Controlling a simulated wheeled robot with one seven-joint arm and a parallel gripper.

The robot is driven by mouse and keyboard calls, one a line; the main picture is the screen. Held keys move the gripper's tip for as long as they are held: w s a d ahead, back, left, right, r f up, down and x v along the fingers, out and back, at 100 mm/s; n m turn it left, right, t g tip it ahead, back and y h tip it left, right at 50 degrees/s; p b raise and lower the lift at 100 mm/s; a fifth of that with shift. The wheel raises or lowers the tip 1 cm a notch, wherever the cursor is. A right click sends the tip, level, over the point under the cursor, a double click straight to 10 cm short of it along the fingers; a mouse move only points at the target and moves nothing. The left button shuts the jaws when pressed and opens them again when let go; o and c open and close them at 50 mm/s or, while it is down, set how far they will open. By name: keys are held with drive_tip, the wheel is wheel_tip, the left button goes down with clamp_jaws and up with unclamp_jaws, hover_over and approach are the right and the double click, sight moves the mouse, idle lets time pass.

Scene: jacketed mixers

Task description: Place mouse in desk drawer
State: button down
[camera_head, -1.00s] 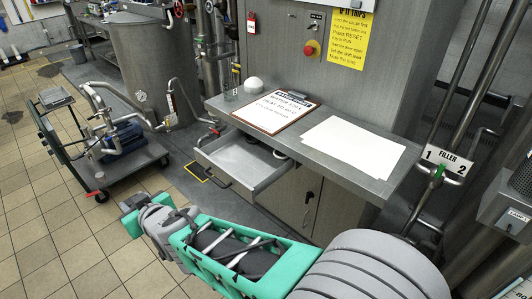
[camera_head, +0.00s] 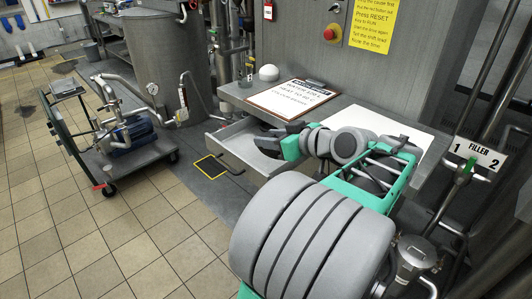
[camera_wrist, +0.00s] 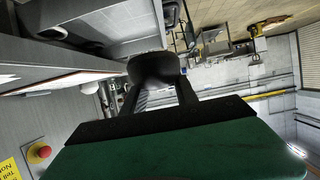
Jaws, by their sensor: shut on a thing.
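The desk drawer (camera_head: 221,136) is a grey metal tray under the desk top, pulled open, with its handle facing the floor. My gripper (camera_head: 270,144) is at the drawer's right part, over or within its opening; its exact height is unclear. In the wrist view my gripper (camera_wrist: 157,88) has its two dark fingers shut on a dark, rounded mouse (camera_wrist: 154,68). In the head view the mouse is hard to tell from the dark fingers. My gripper and arm hide the right part of the drawer.
The desk top (camera_head: 345,108) above holds a clipboard (camera_head: 291,97), white paper (camera_head: 392,133) and a white dome (camera_head: 268,73). A red stop button (camera_head: 330,34) is on the panel behind.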

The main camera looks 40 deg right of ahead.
drive_tip(key=w+d+f+p, duration=0.2)
drive_tip(key=w+d+f, duration=0.15)
drive_tip(key=w, duration=0.35)
hover_over(260, 156)
wheel_tip(260, 156, down, 6)
drive_tip(key=shift+w+f+p, duration=0.15)
drive_tip(key=shift+f+p, duration=0.1)
drive_tip(key=shift+p, duration=0.2)
wheel_tip(260, 156, down, 3)
drive_tip(key=shift+r, duration=0.1)
drive_tip(key=c, duration=1.4)
unclamp_jaws()
drive_tip(key=shift+f, duration=0.2)
drive_tip(key=o, duration=0.5)
drive_tip(key=shift+r, duration=0.1)
drive_tip(key=shift+c, duration=0.2)
drive_tip(key=shift+r, duration=0.15)
drive_tip(key=b+v, duration=0.1)
drive_tip(key=v, duration=1.1)
drive_tip(key=shift+b, duration=0.3)
